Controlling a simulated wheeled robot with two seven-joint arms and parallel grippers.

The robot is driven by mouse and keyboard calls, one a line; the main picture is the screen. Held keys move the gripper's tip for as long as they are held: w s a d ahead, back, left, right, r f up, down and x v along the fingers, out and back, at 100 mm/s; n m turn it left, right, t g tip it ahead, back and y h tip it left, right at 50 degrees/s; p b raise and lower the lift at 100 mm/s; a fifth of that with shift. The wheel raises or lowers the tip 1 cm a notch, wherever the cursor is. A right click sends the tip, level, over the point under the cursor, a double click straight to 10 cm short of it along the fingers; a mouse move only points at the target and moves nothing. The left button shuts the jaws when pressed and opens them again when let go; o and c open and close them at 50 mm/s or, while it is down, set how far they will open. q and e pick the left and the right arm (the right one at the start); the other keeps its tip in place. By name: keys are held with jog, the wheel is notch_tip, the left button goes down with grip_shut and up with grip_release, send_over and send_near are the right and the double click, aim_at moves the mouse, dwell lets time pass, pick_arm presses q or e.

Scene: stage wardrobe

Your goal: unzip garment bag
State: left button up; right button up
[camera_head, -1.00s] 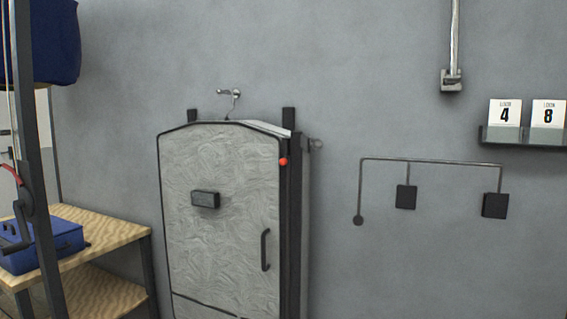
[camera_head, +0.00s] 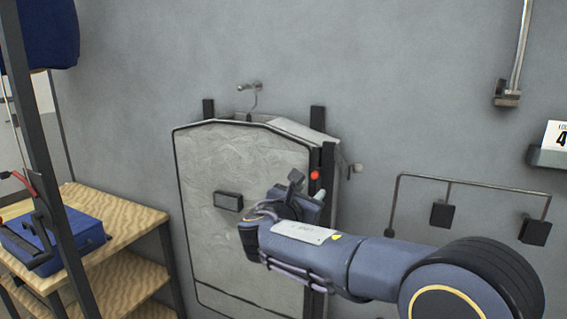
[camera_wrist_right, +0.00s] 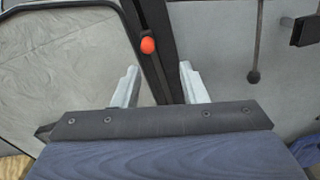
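The grey garment bag (camera_head: 245,155) hangs upright on the wall from a hook (camera_head: 249,88), its front panel edged in dark trim. A small red-orange knob (camera_head: 314,175), which looks like the zipper pull, sits high on the dark strip along the bag's right side. It also shows in the right wrist view (camera_wrist_right: 148,45). My right gripper (camera_head: 296,182) is in front of the bag's right part, just below the red knob. In the right wrist view its two pale fingers (camera_wrist_right: 158,84) are apart with nothing between them, and the knob is beyond them. My left gripper is not in view.
A wooden shelf unit (camera_head: 120,215) with a blue case (camera_head: 55,240) stands at the left behind a dark post (camera_head: 42,130). A thin wall rail with black blocks (camera_head: 445,214) is right of the bag. A number card (camera_head: 560,138) stands on a wall ledge at the far right.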

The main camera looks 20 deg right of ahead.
aim_at(314, 177)
jog(key=shift+n+t, duration=0.3)
jog(key=x, duration=0.2)
jog(key=p+x, duration=0.1)
jog(key=x, duration=0.2)
jog(key=r+x, duration=0.1)
jog(key=x, duration=0.1)
jog(key=shift+w+a+r, duration=0.1)
jog(key=shift+w, duration=0.55)
jog(key=shift+c, duration=0.5)
grip_shut()
